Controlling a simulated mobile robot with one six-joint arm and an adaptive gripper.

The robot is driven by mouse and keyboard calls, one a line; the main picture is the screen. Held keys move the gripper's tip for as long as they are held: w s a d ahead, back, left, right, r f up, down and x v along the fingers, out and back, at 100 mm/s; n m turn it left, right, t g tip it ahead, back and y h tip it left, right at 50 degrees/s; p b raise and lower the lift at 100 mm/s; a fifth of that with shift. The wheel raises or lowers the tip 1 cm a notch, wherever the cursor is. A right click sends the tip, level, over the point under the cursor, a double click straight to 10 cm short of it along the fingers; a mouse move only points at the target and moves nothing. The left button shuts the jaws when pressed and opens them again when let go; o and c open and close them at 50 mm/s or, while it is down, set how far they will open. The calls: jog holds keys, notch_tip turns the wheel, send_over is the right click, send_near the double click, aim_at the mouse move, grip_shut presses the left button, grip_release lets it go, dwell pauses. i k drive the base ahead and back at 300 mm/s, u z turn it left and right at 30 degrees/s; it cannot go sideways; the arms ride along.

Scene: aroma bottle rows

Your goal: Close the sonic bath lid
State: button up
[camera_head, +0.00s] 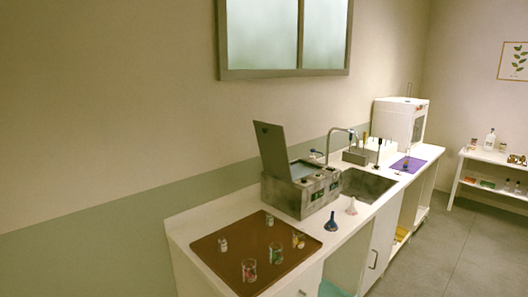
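The sonic bath (308,191) is a grey metal box on the white counter, left of the sink. Its lid (273,151) stands up, hinged open and leaning slightly back toward the wall. The light blue inside of the bath shows in part below the lid. Small knobs or fittings show on its top and front. My gripper is not in view.
A brown tray (213,254) with several small glasses lies at the counter's near end. Two funnels, one blue (331,222) and one pale (352,207), stand before the bath. A sink (367,184) with a tap (341,133), a purple mat (427,159) and a white cabinet (401,121) lie beyond. The floor (450,236) at right is clear.

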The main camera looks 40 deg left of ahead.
aim_at(271, 138)
jog(key=u, duration=1.6)
